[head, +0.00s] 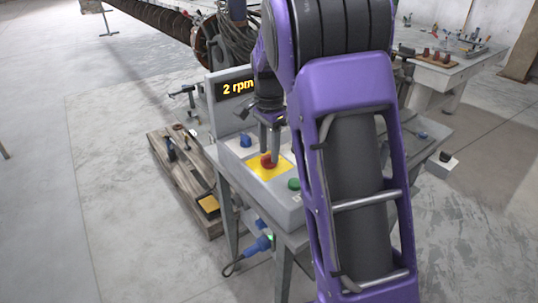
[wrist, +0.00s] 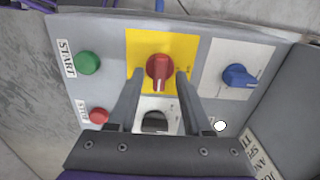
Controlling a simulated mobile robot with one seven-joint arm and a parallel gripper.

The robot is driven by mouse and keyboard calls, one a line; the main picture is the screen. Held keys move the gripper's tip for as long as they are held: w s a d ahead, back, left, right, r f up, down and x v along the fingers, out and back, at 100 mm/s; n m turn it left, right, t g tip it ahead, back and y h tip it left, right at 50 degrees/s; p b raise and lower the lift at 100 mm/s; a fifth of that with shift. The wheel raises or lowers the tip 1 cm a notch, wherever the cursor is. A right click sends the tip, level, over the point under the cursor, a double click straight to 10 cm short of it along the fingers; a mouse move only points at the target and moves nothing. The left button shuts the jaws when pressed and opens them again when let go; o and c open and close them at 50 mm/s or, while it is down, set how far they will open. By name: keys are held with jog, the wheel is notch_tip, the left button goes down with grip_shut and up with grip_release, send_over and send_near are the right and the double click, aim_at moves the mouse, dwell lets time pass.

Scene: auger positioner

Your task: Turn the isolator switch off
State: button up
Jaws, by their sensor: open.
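The isolator switch (wrist: 158,67) is a red rotary knob on a yellow plate (wrist: 186,50) in the wrist view. Its grip bar points down the picture, towards my gripper's base. In the head view the red knob (head: 268,161) shows on its yellow plate (head: 262,172) on the grey control box. My gripper (wrist: 159,74) is open, with one finger on each side of the knob. Small gaps seem to show between fingers and knob, but I cannot tell the fingertips' height above the panel. In the head view my gripper (head: 270,152) points down at the knob.
Around the switch are a green START button (wrist: 88,63), a red STOP button (wrist: 98,115), a blue knob (wrist: 238,76) and a partly hidden black knob (wrist: 155,122). A "2 rpm" display (head: 236,88) stands behind. A blue plug (head: 258,245) hangs below.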

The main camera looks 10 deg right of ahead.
jog(key=shift+f, duration=0.6)
grip_shut()
